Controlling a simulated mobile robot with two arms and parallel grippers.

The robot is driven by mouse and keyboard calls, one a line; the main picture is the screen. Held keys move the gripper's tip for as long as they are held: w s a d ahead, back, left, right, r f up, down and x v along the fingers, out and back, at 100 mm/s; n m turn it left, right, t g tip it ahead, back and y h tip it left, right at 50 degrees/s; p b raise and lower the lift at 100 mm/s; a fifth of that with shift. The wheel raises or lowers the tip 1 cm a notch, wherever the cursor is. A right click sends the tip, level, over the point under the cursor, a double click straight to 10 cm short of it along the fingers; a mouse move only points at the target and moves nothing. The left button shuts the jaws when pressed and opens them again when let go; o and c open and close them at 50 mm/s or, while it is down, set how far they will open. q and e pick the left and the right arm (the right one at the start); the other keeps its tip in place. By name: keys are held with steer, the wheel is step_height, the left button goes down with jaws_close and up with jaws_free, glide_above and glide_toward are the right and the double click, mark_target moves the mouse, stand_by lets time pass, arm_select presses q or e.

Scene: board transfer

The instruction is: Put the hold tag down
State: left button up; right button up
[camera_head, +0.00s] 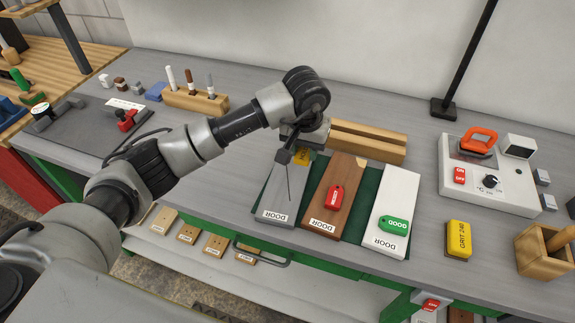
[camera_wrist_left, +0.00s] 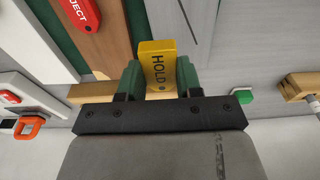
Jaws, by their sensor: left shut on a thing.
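My left gripper (camera_head: 296,152) is shut on the yellow hold tag (camera_head: 302,158), over the far end of the grey door board (camera_head: 272,205). In the left wrist view the hold tag (camera_wrist_left: 158,64) sits between the two green fingers, its HOLD lettering visible. I cannot tell whether the tag touches the board. The grey board has a thin dark line along it. Beside it lie a brown door board (camera_head: 322,217) with a red reject tag (camera_head: 335,197) and a white door board (camera_head: 383,241) with a green GOOD tag (camera_head: 394,224). My right gripper is not in view.
The boards lie on a green mat (camera_head: 361,208) on the grey bench. A wooden rail (camera_head: 366,140) stands behind them. A yellow grit block (camera_head: 459,239), a white switch box (camera_head: 487,178) and a wooden holder (camera_head: 540,262) are at right. A pen rack (camera_head: 196,101) stands at back left.

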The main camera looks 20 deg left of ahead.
mark_target(288, 179)
arm_select(q)
steer(key=s+a+f, duration=0.1)
steer(key=s+a+f+p, duration=0.1)
steer(key=a, duration=0.1)
steer(key=shift+s+f, duration=0.1)
steer(key=shift+f, duration=0.1)
steer(key=shift+s+a+f, duration=0.1)
steer(key=shift+f, duration=0.1)
step_height(288, 179, down, 3)
steer(key=shift+f+p, duration=0.1)
steer(key=shift+p, duration=0.7)
steer(key=shift+f, duration=0.3)
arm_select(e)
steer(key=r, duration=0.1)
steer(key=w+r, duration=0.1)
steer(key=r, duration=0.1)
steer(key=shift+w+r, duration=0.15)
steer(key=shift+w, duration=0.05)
arm_select(q)
steer(key=shift+f, duration=0.2)
steer(key=o, duration=0.9)
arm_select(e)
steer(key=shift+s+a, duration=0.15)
